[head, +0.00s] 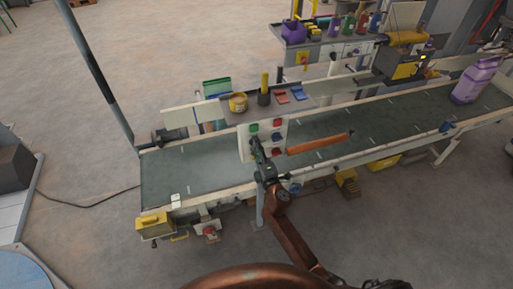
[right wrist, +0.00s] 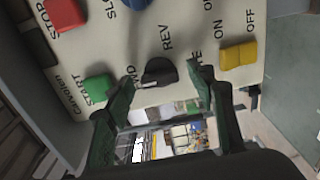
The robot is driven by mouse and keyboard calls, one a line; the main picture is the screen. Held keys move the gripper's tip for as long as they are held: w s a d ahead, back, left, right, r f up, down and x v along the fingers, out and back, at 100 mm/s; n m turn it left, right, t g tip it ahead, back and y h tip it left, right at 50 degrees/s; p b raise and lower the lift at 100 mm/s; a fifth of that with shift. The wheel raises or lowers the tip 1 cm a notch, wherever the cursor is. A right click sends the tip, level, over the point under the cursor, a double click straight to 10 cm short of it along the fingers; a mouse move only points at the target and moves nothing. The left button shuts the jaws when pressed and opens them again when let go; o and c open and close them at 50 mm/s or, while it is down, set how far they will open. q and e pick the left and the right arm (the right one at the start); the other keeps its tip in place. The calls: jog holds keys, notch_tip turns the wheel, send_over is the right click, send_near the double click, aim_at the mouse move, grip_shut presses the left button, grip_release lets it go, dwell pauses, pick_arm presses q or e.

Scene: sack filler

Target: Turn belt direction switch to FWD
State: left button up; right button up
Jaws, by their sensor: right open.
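The belt direction switch is a black knob (right wrist: 158,72) on a pale control panel (right wrist: 190,18) in the right wrist view. REV is printed above it, and a label ending in "WD", partly covered, is at its left. A small pale mark shows on the knob's lower left side, towards the "WD" letters. My right gripper (right wrist: 173,92) is open, its green-black fingers on either side of the knob and apart from it. In the head view, my right gripper (head: 262,163) is in front of the panel (head: 243,143) and hides part of it. My left gripper is not in view.
A green START button (right wrist: 99,88), a red STOP button (right wrist: 63,14) and a yellow ON/OFF switch (right wrist: 238,55) sit close around the knob.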

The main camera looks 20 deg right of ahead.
jog(key=s, duration=1.1)
jog(key=shift+s+d, duration=0.2)
jog(key=shift+s, duration=0.15)
jog(key=s+d+f+m+g, duration=0.1)
jog(key=d+f+m+g, duration=0.1)
jog(key=f, duration=1)
jog(key=s+d+f+m+g, duration=0.2)
jog(key=f+g, duration=0.1)
jog(key=f, duration=0.9)
jog(key=s+d+f+m+g, duration=0.2)
jog(key=s+f, duration=0.4)
jog(key=f, duration=0.4)
jog(key=s+d+f+m+g, duration=0.2)
jog(key=s+f, duration=0.3)
jog(key=f, duration=0.6)
jog(key=s+d+f+m+g+h, duration=0.1)
jog(key=s+d+f+m+g, duration=0.1)
jog(key=s+f, duration=0.65)
jog(key=s+d+f+m+g, duration=0.25)
jog(key=s+f, duration=0.35)
jog(key=s, duration=0.5)
jog(key=s+f+m+g, duration=0.1)
jog(key=s+f+m, duration=0.1)
jog(key=s, duration=0.8)
jog(key=s+d+f+m+g, duration=0.1)
jog(key=s+f, duration=0.4)
jog(key=s, duration=0.6)
jog(key=shift+m+g+b, duration=0.35)
jog(key=shift+m+g, duration=0.4)
jog(key=shift+m, duration=0.1)
